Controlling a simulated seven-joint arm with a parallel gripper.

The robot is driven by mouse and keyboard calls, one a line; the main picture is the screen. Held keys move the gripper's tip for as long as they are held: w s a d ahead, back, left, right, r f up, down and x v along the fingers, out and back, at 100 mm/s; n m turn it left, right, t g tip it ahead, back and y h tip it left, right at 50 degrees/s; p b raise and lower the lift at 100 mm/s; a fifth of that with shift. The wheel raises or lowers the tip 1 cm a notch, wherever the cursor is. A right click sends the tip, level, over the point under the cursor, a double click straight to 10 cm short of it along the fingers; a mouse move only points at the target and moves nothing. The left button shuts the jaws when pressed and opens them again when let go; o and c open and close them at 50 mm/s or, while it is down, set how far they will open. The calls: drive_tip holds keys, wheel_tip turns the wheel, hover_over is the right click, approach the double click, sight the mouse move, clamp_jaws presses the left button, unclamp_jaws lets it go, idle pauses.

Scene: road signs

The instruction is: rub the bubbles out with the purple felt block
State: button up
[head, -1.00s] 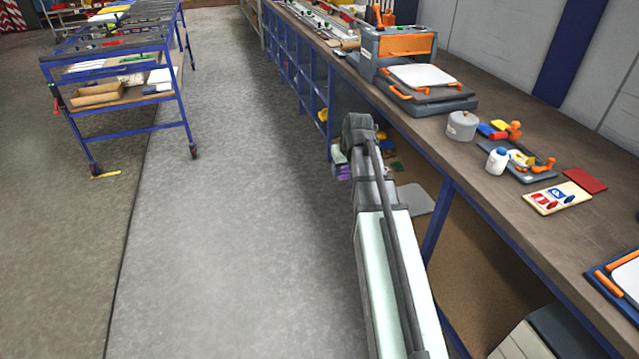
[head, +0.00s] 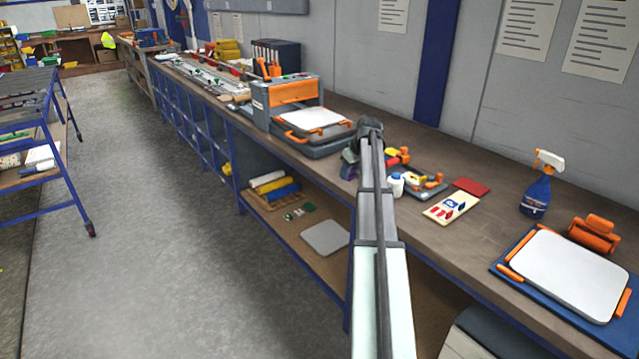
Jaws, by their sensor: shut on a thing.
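My gripper (head: 349,158) shows small at the far end of my arm, partly hidden by the wrist. It is shut on the purple felt block (head: 350,173), of which only a small purple part shows. In the picture both lie over the bench's front edge, left of a white bottle; I cannot tell their height. A white panel (head: 573,272) in a blue tray with orange grips lies at the right. Another white panel (head: 312,119) lies on a grey unit with orange handles further back. I can make out no bubbles on either.
The long brown bench (head: 465,233) also holds the white bottle (head: 396,184), a card with red and blue shapes (head: 450,206), a red pad (head: 471,187), a blue spray bottle (head: 537,192) and an orange roller (head: 595,233). A blue trolley (head: 45,120) stands left. The floor between is clear.

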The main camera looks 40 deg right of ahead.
wheel_tip(320, 180, up, 4)
hover_over(409, 176)
drive_tip(key=s, duration=0.1)
drive_tip(key=shift+d+f, duration=0.1)
drive_tip(key=shift+f, duration=0.05)
drive_tip(key=shift+s+f, duration=0.1)
drive_tip(key=shift+f, duration=2.3)
drive_tip(key=shift+f, duration=0.6)
drive_tip(key=shift+d, duration=0.1)
